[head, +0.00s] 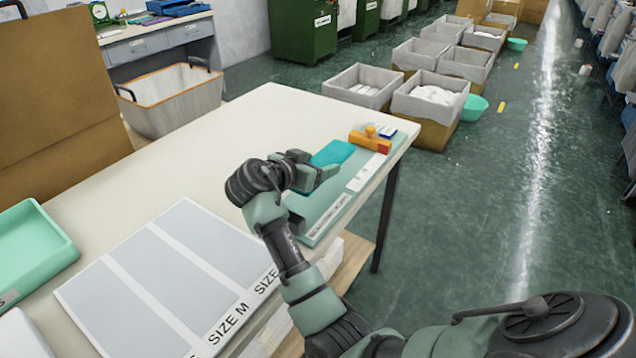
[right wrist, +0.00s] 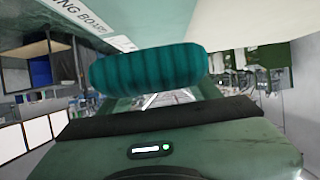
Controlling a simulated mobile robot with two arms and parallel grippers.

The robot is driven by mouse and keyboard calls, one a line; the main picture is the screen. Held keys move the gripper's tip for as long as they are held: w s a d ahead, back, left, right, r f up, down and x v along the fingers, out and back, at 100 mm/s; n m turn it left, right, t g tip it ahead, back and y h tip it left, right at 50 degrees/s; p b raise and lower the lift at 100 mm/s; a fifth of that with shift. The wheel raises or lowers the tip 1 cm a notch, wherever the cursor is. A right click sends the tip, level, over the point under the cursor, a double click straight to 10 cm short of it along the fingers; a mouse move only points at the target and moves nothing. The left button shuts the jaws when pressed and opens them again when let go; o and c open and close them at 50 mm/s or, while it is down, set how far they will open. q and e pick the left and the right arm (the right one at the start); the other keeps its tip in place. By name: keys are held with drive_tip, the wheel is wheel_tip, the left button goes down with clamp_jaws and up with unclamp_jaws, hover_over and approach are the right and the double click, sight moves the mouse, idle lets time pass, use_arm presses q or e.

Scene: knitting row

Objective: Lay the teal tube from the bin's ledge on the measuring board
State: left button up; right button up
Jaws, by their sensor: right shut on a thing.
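The teal tube (head: 333,152) is ribbed and rounded at its ends. My right gripper (head: 318,170) is shut on it over the far right part of the table. In the right wrist view the tube (right wrist: 150,68) lies across, just beyond a dark finger pad. The measuring board (head: 318,214) is a pale green strip with a white label, along the table's right edge, below and beside the gripper. Its label also shows in the right wrist view (right wrist: 82,14). I cannot tell whether the tube touches the board. My left gripper is out of view.
An orange tool (head: 370,140) sits at the board's far end. A grey size mat (head: 175,275) and a green tray (head: 35,243) lie on the table's near left. The table's middle (head: 240,130) is clear. Lined boxes (head: 430,100) stand beyond it.

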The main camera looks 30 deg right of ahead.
sight(317, 192)
drive_tip(key=shift+f, duration=0.85)
wheel_tip(317, 192, down, 4)
drive_tip(key=shift+r, duration=0.25)
drive_tip(key=shift+f, duration=0.3)
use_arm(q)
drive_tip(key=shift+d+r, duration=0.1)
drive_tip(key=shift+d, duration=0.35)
use_arm(e)
drive_tip(key=shift+f, duration=0.2)
drive_tip(key=o, duration=1.3)
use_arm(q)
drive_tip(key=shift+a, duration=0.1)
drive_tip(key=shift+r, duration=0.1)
use_arm(e)
drive_tip(key=shift+r, duration=0.25)
